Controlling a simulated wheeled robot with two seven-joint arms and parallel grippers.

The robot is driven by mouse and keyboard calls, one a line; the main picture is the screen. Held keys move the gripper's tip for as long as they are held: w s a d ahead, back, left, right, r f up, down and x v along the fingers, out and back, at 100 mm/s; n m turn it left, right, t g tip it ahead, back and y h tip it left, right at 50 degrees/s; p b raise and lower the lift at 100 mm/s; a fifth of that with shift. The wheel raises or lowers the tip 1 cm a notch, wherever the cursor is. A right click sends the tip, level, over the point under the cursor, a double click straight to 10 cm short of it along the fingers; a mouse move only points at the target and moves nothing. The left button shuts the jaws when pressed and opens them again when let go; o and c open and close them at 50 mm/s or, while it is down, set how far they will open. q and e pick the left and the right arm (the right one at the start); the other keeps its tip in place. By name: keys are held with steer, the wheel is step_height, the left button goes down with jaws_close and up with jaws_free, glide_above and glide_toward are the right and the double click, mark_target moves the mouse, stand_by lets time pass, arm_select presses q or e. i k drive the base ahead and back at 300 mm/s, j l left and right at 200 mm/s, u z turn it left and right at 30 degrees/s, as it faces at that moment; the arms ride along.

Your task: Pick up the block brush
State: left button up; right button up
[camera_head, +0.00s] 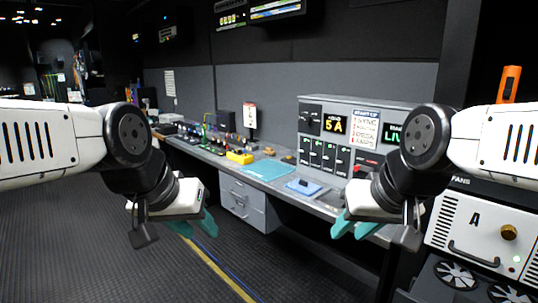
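I cannot tell for sure which item is the block brush. Small candidates lie on the long grey desk (222,158): a tan-orange piece (269,151), a similar brownish one (289,158) near the control console, and a yellow block (239,157) further left. My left gripper (195,226) has teal fingers spread apart and empty; it hangs in front of the desk, over the floor. My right gripper (355,228) also has its teal fingers apart and empty, close to the desk's front edge. Neither gripper touches any of these small items.
A teal mat (267,170) and a blue item (303,186) lie on the desk. A control console (345,140) stands at its back right. Drawers (242,203) sit below. A rack unit (480,235) is at the right. The floor (90,240) at left is clear.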

mark_target(268, 150)
steer(key=z, duration=1.6)
steer(key=u, duration=1.65)
steer(key=i+j+z, duration=0.1)
steer(key=i+j, duration=0.35)
steer(key=i, duration=0.4)
steer(key=i+j+z, duration=0.1)
steer(key=i+j, duration=0.4)
steer(key=i, duration=0.35)
steer(key=i+j+z, duration=0.1)
steer(key=i+j, duration=0.5)
steer(key=i, duration=0.2)
steer(key=i+j+z, duration=0.1)
steer(key=i+j, duration=0.55)
steer(key=i, duration=0.15)
